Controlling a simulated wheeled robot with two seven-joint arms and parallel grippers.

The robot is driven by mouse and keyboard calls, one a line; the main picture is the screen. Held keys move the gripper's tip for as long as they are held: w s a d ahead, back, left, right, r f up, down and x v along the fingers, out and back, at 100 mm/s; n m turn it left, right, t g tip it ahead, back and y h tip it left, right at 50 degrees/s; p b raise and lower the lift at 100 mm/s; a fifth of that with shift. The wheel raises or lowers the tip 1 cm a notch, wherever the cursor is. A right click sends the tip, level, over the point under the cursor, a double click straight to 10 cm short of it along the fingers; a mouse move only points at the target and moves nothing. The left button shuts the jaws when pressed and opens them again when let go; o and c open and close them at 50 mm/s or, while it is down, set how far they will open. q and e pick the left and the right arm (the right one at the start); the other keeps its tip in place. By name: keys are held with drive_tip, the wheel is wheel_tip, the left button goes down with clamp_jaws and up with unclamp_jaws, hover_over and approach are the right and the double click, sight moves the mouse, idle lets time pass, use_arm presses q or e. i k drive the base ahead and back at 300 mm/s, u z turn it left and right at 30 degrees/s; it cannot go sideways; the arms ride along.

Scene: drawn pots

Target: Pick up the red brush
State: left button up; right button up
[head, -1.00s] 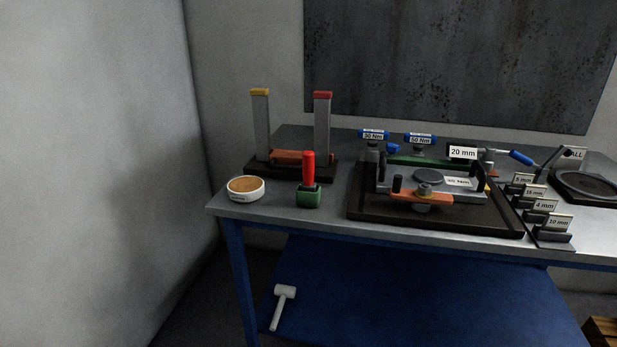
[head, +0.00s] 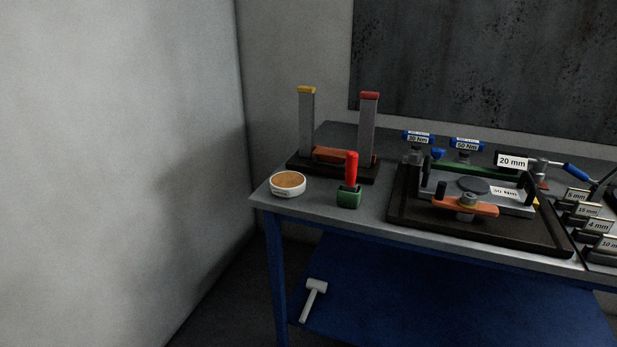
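The red brush (head: 352,168) stands upright in a small green holder (head: 349,197) near the front edge of the grey table, left of its middle. Only its red handle shows clearly; its lower end is hidden in or merges with the holder. Neither of my grippers is in the head view.
A round white tin (head: 288,188) with a tan top sits left of the brush. Behind stands a dark base with two grey posts (head: 307,125). A black tray (head: 405,215) with a clamp fixture lies to the right. A white mallet (head: 313,298) lies on the blue lower shelf.

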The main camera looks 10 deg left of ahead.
sight(350, 184)
drive_tip(key=u, duration=0.9)
drive_tip(key=i, duration=0.8)
drive_tip(key=z, duration=3.4)
